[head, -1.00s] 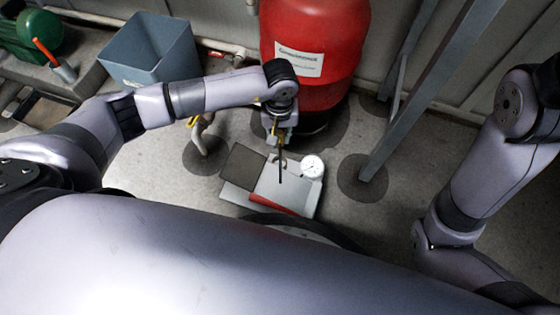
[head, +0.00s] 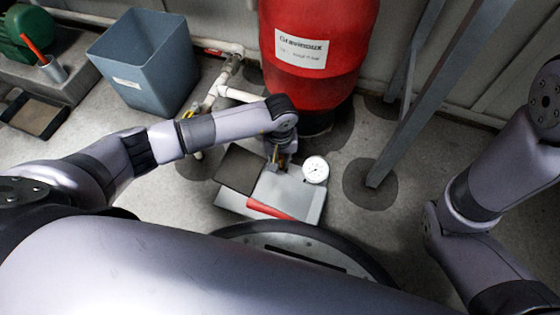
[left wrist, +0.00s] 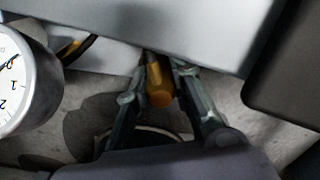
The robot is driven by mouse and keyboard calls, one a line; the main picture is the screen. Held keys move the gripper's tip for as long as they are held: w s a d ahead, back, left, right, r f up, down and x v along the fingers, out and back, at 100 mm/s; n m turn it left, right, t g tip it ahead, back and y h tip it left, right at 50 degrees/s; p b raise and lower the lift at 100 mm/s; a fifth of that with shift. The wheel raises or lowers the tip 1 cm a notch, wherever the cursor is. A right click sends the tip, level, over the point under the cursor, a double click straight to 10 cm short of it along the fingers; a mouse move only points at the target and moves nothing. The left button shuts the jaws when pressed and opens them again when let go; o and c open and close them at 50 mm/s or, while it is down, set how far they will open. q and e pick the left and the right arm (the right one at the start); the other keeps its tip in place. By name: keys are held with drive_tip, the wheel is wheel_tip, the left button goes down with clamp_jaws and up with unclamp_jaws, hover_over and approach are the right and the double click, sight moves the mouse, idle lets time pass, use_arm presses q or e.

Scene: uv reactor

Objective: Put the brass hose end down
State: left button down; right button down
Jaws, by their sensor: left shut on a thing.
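My left gripper (head: 278,163) is low over the near side of the red tank, at the back edge of a grey box (head: 292,190) on the floor. In the left wrist view the same gripper (left wrist: 160,68) is shut on the brass hose end (left wrist: 159,88), a short brass-orange cylinder between the fingers. Its tip lies against or just beside the edge of the grey box; I cannot tell whether they touch. In the head view my wrist mostly hides the hose end. My right arm shows at the right, but its gripper is out of view.
A round white gauge (head: 315,169) sits at the grey box's right corner, close to my left gripper. A dark square panel (head: 240,169) lies at its left. The red tank (head: 318,60), white pipes (head: 230,72), a blue-grey bin (head: 146,62) and a slanted metal leg (head: 430,95) surround the spot.

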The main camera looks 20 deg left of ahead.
use_arm(q)
drive_tip(key=shift+f+b, duration=0.45)
drive_tip(key=shift+f, duration=0.1)
drive_tip(key=shift+a, duration=0.1)
drive_tip(key=c, duration=1.8)
unclamp_jaws()
drive_tip(key=o, duration=0.4)
drive_tip(key=shift+s+f, duration=0.1)
drive_tip(key=shift+f, duration=0.1)
drive_tip(key=shift+c, duration=0.2)
drive_tip(key=shift+a+r, duration=0.1)
